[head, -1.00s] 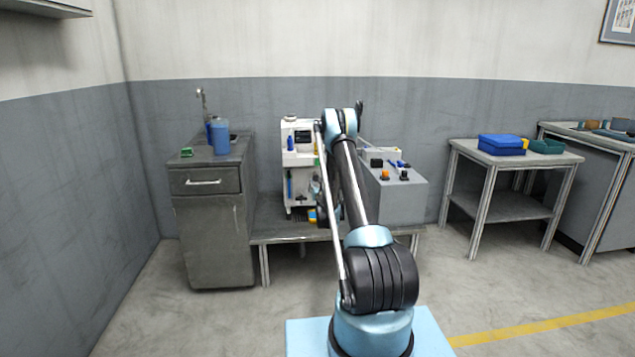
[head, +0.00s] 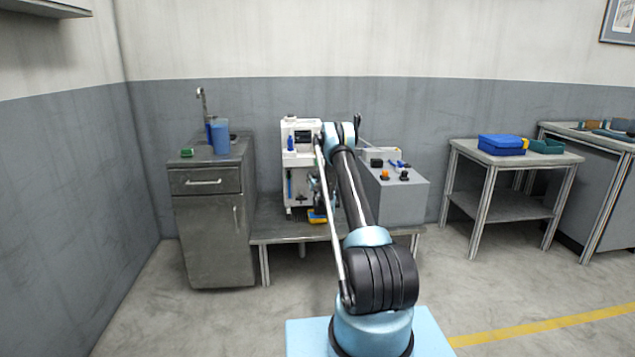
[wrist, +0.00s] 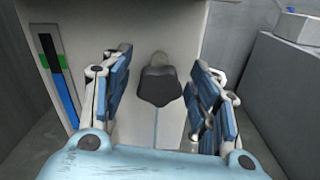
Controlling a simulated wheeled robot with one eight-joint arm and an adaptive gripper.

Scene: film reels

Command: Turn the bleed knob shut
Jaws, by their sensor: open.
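The bleed knob, a dark lobed knob (wrist: 159,85), stands out from the front panel (wrist: 135,130) of the white machine, seen in the wrist view. My gripper (wrist: 158,88) is open, with its blue-padded fingers to the left and right of the knob. Gaps show on both sides, and I cannot see any contact. My gripper is mostly hidden there too.
A blue and green level gauge (wrist: 58,75) is left of the fingers. A grey box (head: 405,203) with buttons stands right of the machine. A yellow and blue item (head: 317,216) lies on the low bench (head: 275,229). A steel cabinet (head: 212,235) stands at left.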

